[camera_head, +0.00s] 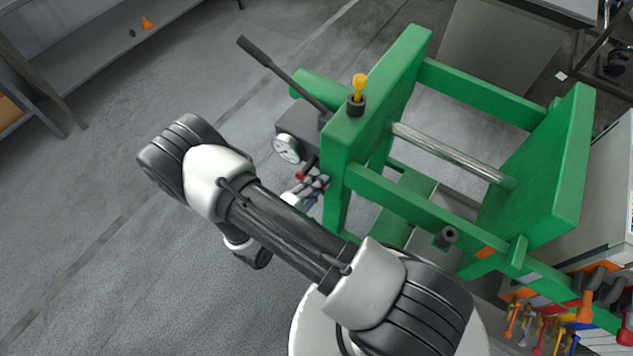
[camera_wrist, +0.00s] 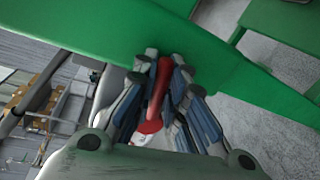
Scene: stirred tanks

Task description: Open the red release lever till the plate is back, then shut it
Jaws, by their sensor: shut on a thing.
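The red release lever (camera_head: 301,176) shows as a small red end below the gauge on the left side of the green press. In the wrist view the red lever (camera_wrist: 156,98) stands between the finger pads. My gripper (camera_head: 314,186) is shut on it; in the wrist view its fingertips (camera_wrist: 164,66) close around the upper lever, just beside the green frame. The press plate (camera_head: 500,190) stands at the right of the frame, at the end of a bare metal rod (camera_head: 450,155). I cannot tell whether it is fully back.
A dark pump body with a gauge (camera_head: 287,148) and a long black handle (camera_head: 280,72) sits just above the lever. A yellow knob (camera_head: 359,86) tops the green frame (camera_head: 350,140). A rack of colourful tools stands at lower right. The floor at left is clear.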

